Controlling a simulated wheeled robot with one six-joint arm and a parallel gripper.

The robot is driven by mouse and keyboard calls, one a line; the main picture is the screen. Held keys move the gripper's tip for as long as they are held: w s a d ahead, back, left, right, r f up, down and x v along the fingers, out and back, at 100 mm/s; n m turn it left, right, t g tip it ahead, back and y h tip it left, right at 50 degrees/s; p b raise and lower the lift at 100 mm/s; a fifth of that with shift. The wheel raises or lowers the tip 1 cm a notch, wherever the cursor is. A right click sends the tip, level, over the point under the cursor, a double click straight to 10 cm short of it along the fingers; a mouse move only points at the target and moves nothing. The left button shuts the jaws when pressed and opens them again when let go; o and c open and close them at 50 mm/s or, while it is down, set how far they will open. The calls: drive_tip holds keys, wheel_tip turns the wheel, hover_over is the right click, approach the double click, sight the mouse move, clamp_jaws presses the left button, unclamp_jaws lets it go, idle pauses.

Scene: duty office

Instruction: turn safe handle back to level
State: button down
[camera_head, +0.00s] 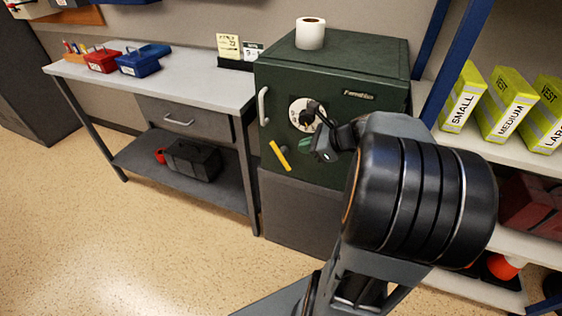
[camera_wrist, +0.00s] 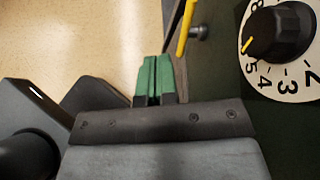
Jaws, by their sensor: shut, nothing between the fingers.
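The green safe (camera_head: 335,75) stands on a grey base with its door facing me. Its yellow handle (camera_head: 279,156) is tilted, running from upper left to lower right. Part of the handle shows at the top of the wrist view (camera_wrist: 186,28), beside a dark round knob or post. My gripper (camera_head: 305,143) is in front of the door, right of the handle and just below the dial. Its green fingers (camera_wrist: 153,80) are together and empty. In the wrist view the handle is beyond and right of the fingertips.
A numbered dial (camera_head: 301,115) sits above the handle, close to my gripper; it also shows in the wrist view (camera_wrist: 290,75). A pale door pull (camera_head: 263,106) is at the left edge. A paper roll (camera_head: 310,33) stands on top. A workbench (camera_head: 190,86) is left, vest shelves (camera_head: 490,144) right.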

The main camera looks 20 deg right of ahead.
sight(276, 146)
drive_tip(key=d+m, duration=0.1)
drive_tip(key=d+m+t, duration=0.1)
drive_tip(key=d+m, duration=0.1)
drive_tip(key=shift+w+d+f+t+b, duration=0.3)
drive_tip(key=shift+w+d+f+b, duration=0.05)
drive_tip(key=shift+d+f, duration=0.05)
drive_tip(key=b+x, duration=0.3)
drive_tip(key=x, duration=1.1)
